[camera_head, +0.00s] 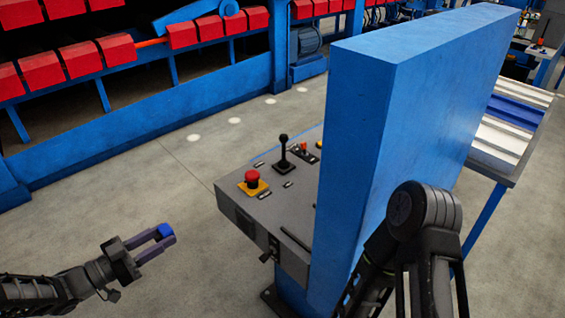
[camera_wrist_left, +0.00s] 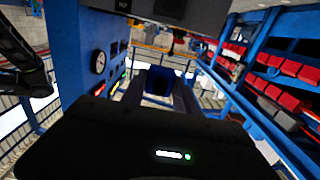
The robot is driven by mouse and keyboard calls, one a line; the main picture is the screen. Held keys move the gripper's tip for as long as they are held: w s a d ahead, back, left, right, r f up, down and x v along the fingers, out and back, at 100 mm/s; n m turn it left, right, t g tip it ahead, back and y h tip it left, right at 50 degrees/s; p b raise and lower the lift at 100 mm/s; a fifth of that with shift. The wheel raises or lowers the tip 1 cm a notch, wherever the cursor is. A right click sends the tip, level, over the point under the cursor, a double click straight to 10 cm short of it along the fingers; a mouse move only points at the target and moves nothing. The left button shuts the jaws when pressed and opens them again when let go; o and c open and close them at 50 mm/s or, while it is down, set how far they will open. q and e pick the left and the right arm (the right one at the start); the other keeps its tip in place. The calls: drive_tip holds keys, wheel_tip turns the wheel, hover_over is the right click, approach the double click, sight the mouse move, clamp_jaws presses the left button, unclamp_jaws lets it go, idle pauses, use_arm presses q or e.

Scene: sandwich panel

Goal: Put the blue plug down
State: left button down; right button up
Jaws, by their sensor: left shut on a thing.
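The blue plug (camera_head: 166,230) is a small blue piece between the fingertips of my left gripper (camera_head: 153,242). The gripper is shut on it and holds it in the air over the grey floor, left of the control desk. In the left wrist view the blue plug (camera_wrist_left: 160,82) shows between the two dark fingers of my left gripper (camera_wrist_left: 158,94). My right arm shows at the lower right in the head view, but its gripper is not seen.
The grey control desk (camera_head: 235,205) has a red emergency button (camera_head: 252,178) on a yellow base and a black joystick (camera_head: 284,155). A tall blue panel (camera_head: 385,110) stands at its right. Blue machinery with red blocks (camera_head: 80,58) lines the back. Floor at left is clear.

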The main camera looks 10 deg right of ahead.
idle(0.4)
use_arm(q)
drive_tip(key=s+a+f+t, duration=0.1)
drive_tip(key=s+f, duration=0.1)
drive_tip(key=s, duration=0.7)
drive_tip(key=shift+f+n+y, duration=0.2)
drive_tip(key=shift+n+y, duration=0.1)
drive_tip(key=shift+a, duration=0.1)
